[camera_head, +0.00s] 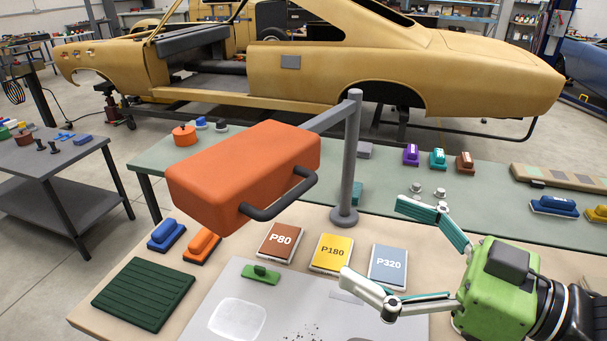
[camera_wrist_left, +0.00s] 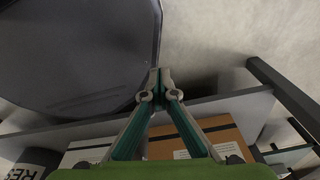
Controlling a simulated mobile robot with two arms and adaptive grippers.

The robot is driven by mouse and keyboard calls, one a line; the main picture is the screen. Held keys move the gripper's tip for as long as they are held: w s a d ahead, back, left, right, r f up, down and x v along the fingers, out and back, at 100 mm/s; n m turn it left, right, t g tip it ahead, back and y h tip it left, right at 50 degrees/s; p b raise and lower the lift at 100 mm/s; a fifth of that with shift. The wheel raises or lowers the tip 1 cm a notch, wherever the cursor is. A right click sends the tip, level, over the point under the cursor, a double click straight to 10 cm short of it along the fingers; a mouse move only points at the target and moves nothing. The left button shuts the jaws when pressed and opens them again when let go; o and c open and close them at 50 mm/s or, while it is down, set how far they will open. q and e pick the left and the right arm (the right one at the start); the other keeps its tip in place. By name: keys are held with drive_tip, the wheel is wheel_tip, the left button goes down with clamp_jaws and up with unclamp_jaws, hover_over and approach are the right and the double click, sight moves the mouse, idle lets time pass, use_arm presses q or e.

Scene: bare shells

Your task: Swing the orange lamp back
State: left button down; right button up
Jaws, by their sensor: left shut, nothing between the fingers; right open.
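The orange lamp (camera_head: 245,172) is a large box-shaped head on a grey arm from an upright grey post (camera_head: 351,160) with a round foot on the bench. It hangs above the bench's left part and has a dark bar handle (camera_head: 278,196) on its near right side. My right gripper (camera_head: 372,240) is open and empty, right of the lamp and over the bench near the P320 pad. It is apart from the handle. My left gripper (camera_wrist_left: 160,78) shows only in the left wrist view, with its fingertips together and nothing between them. The lamp does not show there.
P80 (camera_head: 280,243), P180 (camera_head: 331,253) and P320 (camera_head: 387,266) pads lie below the lamp. A dark green ribbed mat (camera_head: 144,293) and blue and orange sanding blocks lie at left. A tan car shell (camera_head: 310,70) stands behind. A shelf with boxes (camera_wrist_left: 195,137) shows near my left gripper.

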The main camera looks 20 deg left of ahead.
sight(297, 197)
drive_tip(key=p+x, duration=0.1)
drive_tip(key=x, duration=0.3)
drive_tip(key=p+x, duration=0.2)
drive_tip(key=x, duration=0.2)
drive_tip(key=p+x, duration=0.2)
drive_tip(key=x, duration=0.2)
drive_tip(key=shift+w+a+r, duration=0.15)
drive_tip(key=shift+a+r, duration=0.1)
drive_tip(key=shift+a, duration=0.1)
drive_tip(key=shift+w+a, duration=0.1)
drive_tip(key=shift+a, duration=0.15)
use_arm(q)
drive_tip(key=r, duration=0.2)
drive_tip(key=s+r, duration=0.1)
drive_tip(key=r, duration=0.2)
drive_tip(key=shift+s+r, duration=0.1)
drive_tip(key=shift+r, duration=0.1)
use_arm(e)
drive_tip(key=shift+a+f, duration=0.1)
drive_tip(key=shift+a, duration=0.15)
drive_tip(key=c, duration=1.3)
drive_tip(key=shift+w, duration=0.15)
